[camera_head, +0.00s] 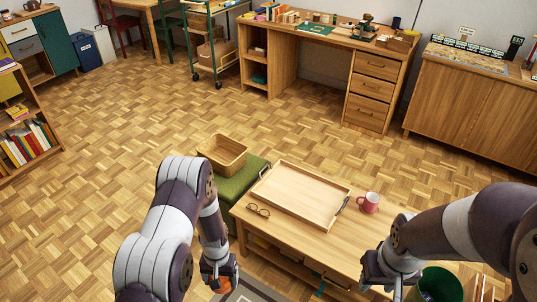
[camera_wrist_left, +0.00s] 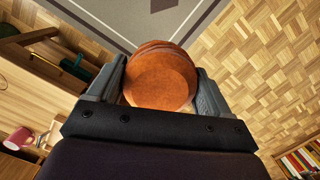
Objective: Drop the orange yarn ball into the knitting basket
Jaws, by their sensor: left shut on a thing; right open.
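The orange yarn ball (camera_wrist_left: 162,80) is between the two fingers of my left gripper (camera_wrist_left: 155,90) in the left wrist view, with a finger against each side. In the head view my left gripper (camera_head: 219,272) is low at the bottom, left of the table, with part of the orange ball (camera_head: 219,285) showing under it. An open, empty-looking tan basket (camera_head: 236,166), seemingly the knitting basket, sits on a green ottoman beyond my left gripper. My right gripper (camera_head: 383,278) is open at the table's right end; its fingertips are hard to make out.
A wooden table (camera_head: 265,226) holds a tray (camera_head: 315,215), glasses (camera_head: 259,210) and a pink mug (camera_head: 368,203). The green ottoman (camera_head: 236,184) stands against its left end. A green bin (camera_head: 441,283) is at lower right. The parquet floor left of the ottoman is clear.

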